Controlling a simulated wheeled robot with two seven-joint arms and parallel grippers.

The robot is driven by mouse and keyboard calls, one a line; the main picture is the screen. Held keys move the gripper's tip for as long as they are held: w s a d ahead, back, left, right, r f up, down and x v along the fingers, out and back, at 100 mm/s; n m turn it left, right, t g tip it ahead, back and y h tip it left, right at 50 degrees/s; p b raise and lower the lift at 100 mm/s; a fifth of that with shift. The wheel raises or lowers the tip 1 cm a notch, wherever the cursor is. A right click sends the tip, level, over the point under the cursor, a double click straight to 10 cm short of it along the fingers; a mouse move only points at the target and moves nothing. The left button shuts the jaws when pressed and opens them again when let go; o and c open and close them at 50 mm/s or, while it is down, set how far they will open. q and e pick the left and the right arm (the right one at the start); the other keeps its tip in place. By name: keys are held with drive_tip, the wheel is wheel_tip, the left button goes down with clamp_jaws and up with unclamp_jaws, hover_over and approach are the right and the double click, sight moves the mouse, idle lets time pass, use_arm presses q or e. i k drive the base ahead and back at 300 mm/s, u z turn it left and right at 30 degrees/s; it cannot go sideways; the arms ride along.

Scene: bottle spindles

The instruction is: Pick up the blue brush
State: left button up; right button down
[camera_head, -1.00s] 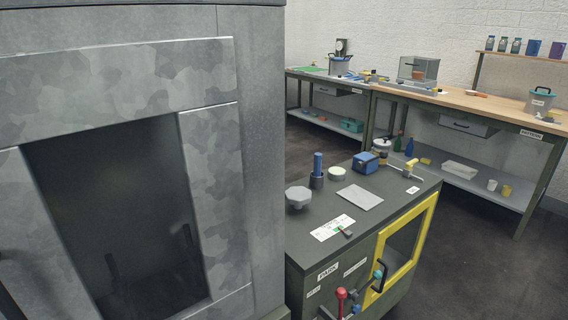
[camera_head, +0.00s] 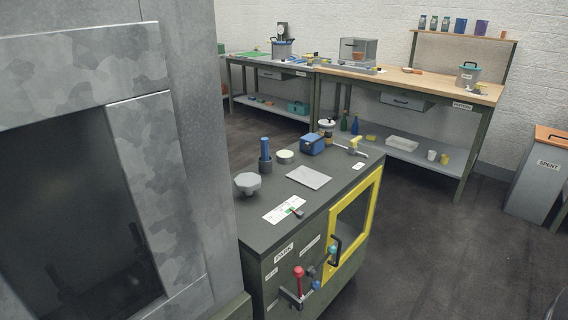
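A blue upright cylinder (camera_head: 265,147) stands in a dark round holder (camera_head: 265,166) on the dark-topped cabinet (camera_head: 330,206). It is the blue thing most like a brush handle, but no bristles show and I cannot tell for sure that it is the brush. Neither of my grippers is clearly in view, so nothing is seen touching it.
On the same top are a grey knob-like piece (camera_head: 247,183), a pale round lid (camera_head: 285,156), a blue box (camera_head: 313,144), a grey plate (camera_head: 309,177) and a white card (camera_head: 283,210). A big grey cabinet (camera_head: 191,120) blocks the left. Floor (camera_head: 430,250) is open on the right.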

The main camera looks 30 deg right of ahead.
sight(264, 141)
drive_tip(key=u, duration=3.6)
drive_tip(key=k, duration=2.7)
drive_tip(key=z, duration=1.1)
